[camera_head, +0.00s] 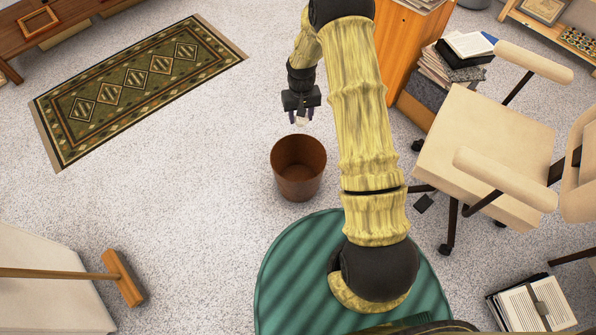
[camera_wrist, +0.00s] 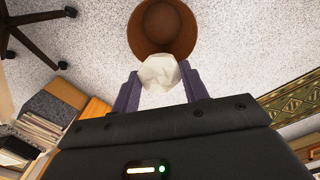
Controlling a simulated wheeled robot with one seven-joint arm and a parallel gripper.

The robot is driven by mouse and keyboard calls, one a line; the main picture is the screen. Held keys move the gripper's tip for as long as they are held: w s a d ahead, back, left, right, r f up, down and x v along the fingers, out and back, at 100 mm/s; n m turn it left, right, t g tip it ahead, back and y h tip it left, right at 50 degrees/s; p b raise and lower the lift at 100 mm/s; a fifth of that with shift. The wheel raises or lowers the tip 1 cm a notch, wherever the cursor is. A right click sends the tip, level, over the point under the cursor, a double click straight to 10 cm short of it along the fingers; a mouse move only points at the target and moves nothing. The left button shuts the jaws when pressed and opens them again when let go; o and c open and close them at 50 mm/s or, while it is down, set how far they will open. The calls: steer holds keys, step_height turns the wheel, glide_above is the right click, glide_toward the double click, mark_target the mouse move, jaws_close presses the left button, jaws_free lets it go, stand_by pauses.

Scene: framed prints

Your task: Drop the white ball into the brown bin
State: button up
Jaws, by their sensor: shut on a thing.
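The brown bin (camera_head: 298,184) stands upright on the carpet in the middle of the head view, its open top facing up. My gripper (camera_head: 301,118) is above the floor just beyond the bin's far rim in that view. In the wrist view my gripper (camera_wrist: 159,85) is shut on the white ball (camera_wrist: 160,72), which looks crumpled and sits between the two purple fingers. The ball (camera_head: 302,121) shows only as a small pale patch in the head view. The bin (camera_wrist: 163,42) appears in the wrist view right beyond the ball, and the ball overlaps its near edge.
A beige office chair (camera_head: 480,150) stands at the right, near an orange wooden cabinet (camera_head: 408,45) and stacked books (camera_head: 448,70). A patterned rug (camera_head: 140,85) lies at the left. A broom (camera_head: 122,278) is at lower left. Carpet around the bin's left side is clear.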

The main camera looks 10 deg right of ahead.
steer(key=shift+s+a, duration=0.15)
steer(key=shift+a, duration=0.1)
steer(key=shift+s+d+r, duration=0.1)
steer(key=shift+s+r, duration=0.05)
steer(key=shift+r, duration=0.1)
steer(key=s+r, duration=0.6)
steer(key=shift+s, duration=0.2)
steer(key=shift+w+d, duration=0.1)
steer(key=shift+d, duration=0.1)
